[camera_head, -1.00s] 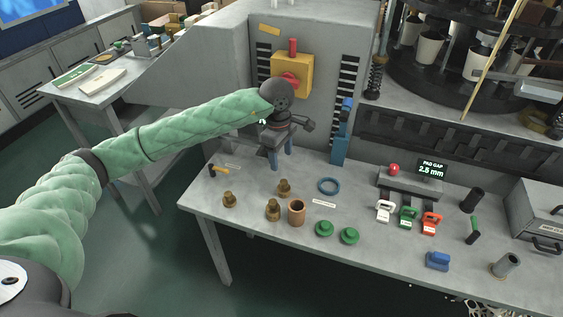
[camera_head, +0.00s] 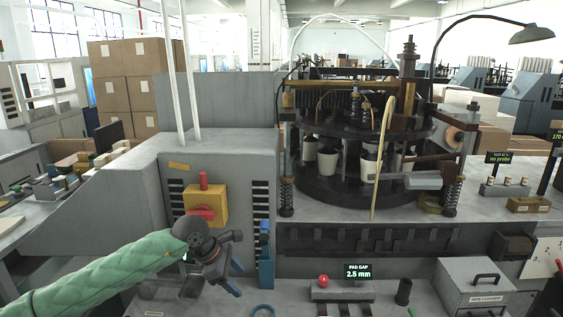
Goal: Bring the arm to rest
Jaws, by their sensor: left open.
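My left arm (camera_head: 105,275), in a green quilted sleeve, comes in from the lower left. My left gripper (camera_head: 212,288) hangs at its end with its blue-tipped fingers apart, pointing down. It is open, with nothing seen between the fingers. In the picture it lies just below the yellow switch box (camera_head: 206,203) with its red handle (camera_head: 204,181), over the back of the grey bench (camera_head: 160,295). I cannot tell the exact gap to the box or bench. My right arm and gripper are not in view.
A blue upright post (camera_head: 265,255) stands right of the gripper. A round machine table (camera_head: 365,190) bearing white cups stands behind. A display (camera_head: 358,271) reads "PAD GAP 2.5 mm". A grey drawer box (camera_head: 474,288) is at lower right. Most of the bench front is out of frame.

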